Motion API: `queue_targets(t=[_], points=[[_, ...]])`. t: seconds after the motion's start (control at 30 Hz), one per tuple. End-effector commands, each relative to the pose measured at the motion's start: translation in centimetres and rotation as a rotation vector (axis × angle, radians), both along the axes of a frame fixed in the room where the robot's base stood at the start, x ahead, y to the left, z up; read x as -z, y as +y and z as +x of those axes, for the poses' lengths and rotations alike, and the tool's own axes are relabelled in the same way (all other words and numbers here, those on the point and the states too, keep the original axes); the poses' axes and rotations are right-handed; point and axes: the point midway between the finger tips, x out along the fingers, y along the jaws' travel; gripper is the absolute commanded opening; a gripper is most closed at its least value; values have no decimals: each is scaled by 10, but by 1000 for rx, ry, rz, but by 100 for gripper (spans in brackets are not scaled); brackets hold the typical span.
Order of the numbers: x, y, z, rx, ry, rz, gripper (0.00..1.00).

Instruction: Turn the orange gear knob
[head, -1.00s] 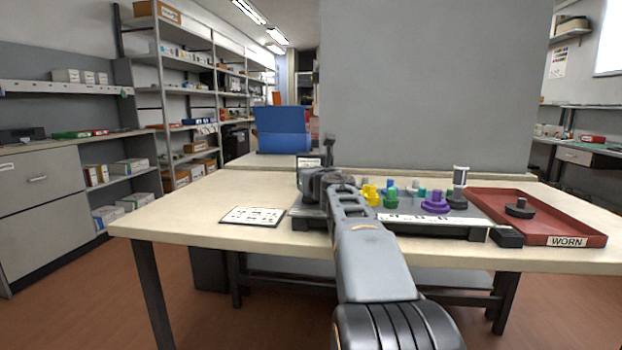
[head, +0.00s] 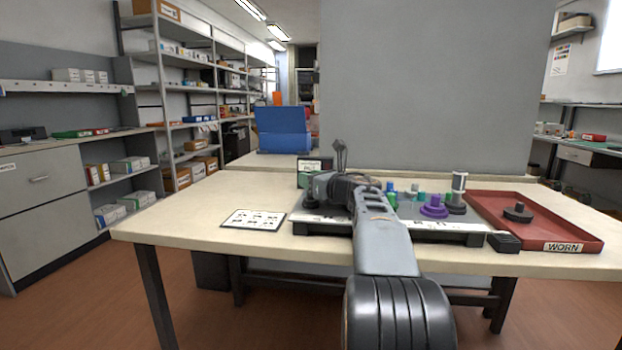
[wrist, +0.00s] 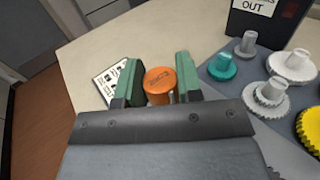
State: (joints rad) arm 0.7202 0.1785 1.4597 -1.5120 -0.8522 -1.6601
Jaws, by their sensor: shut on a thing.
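In the head view my wrist and arm cover this spot at the left part of the grey board (head: 450,226), and the orange knob does not show there.
Teal (wrist: 222,66), white (wrist: 291,65) and yellow (wrist: 312,128) gears stand right of my gripper. A purple gear (head: 434,207) is farther right on the board. A red tray (head: 575,218) marked WORN holds a dark gear (head: 518,212). A printed card (head: 254,219) lies left.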

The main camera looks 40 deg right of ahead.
Motion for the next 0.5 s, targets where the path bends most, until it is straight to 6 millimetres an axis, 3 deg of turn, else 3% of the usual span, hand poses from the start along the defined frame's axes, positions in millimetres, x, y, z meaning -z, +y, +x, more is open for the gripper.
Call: queue_targets(t=[0.3, 0.33, 0.5], points=[[-1, 0, 0, 0, -1, 0, 10], [-1, 0, 0, 0, -1, 0, 34], [-1, 0, 0, 0, -1, 0, 51]])
